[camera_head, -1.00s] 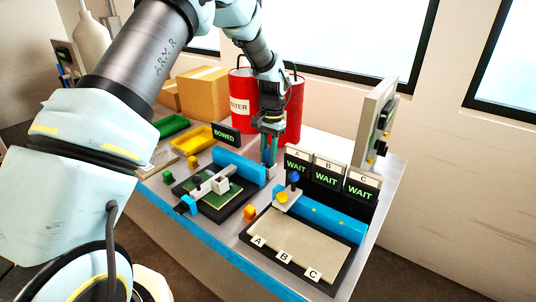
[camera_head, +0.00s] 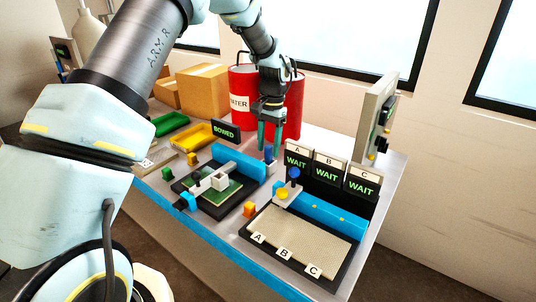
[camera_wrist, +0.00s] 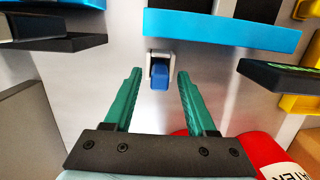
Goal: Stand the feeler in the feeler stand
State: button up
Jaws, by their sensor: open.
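The feeler (camera_head: 268,154) is a small blue-topped piece standing on the table behind the blue bar. In the wrist view its blue top (camera_wrist: 160,76) sits in a small pale feeler stand (camera_wrist: 151,61). It looks upright there; its lower part is hidden. My gripper (camera_head: 269,148) points down over it with teal fingers apart. In the wrist view the open gripper (camera_wrist: 158,83) has one fingertip on each side of the feeler, with clear gaps and nothing held.
A red water drum (camera_head: 243,90) stands close behind my gripper. The BOWED sign (camera_head: 225,131) is to its left, the WAIT panels (camera_head: 328,174) to its right. The blue bar (camera_head: 238,163) and board fixture (camera_head: 207,203) lie in front. A tall pale panel (camera_head: 372,120) stands at right.

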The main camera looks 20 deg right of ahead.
notch_tip(320, 180, up, 10)
jog(key=d+b, duration=0.1)
jog(key=b, duration=0.1)
jog(key=shift+w+f, duration=0.25)
jog(key=shift+w, duration=0.05)
jog(key=a+n+h, duration=0.1)
jog(key=a+n, duration=0.4)
jog(key=a, duration=1.5)
jog(key=s+a+f+n+t, duration=0.1)
jog(key=s+a+f+n, duration=0.1)
jog(key=s+a, duration=0.3)
jog(key=s+a+f+n+t, duration=0.1)
jog(key=s+a+n, duration=0.3)
jog(key=a, duration=0.9)
jog(key=s, duration=0.2)
jog(key=shift+s+f, duration=0.3)
jog(key=shift+f, duration=0.1)
